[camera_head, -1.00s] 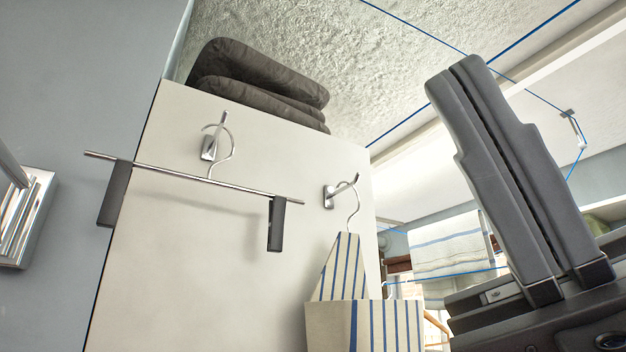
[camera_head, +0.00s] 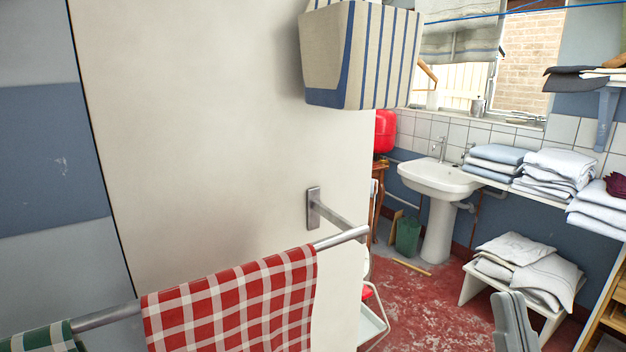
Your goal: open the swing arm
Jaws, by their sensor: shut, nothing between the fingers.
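A metal bar (camera_head: 345,237) runs across the lower left, held off a pale panel by a bracket (camera_head: 313,208). A red checked cloth (camera_head: 235,305) and part of a green cloth (camera_head: 42,338) hang on it. I cannot tell whether this bar is the swing arm. No ironer can be made out. My gripper (camera_head: 508,298) shows only as grey fingers at the bottom, right of centre. It is shut and empty, apart from the bar and well to its right in the picture. The rest of it is cut off by the frame.
The pale panel (camera_head: 200,130) fills the left half, with a striped bag (camera_head: 365,55) hanging high on it. A sink (camera_head: 437,180), a green bin (camera_head: 407,233) and a low bench with folded linen (camera_head: 525,265) stand beyond. Red floor (camera_head: 430,305) lies open between.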

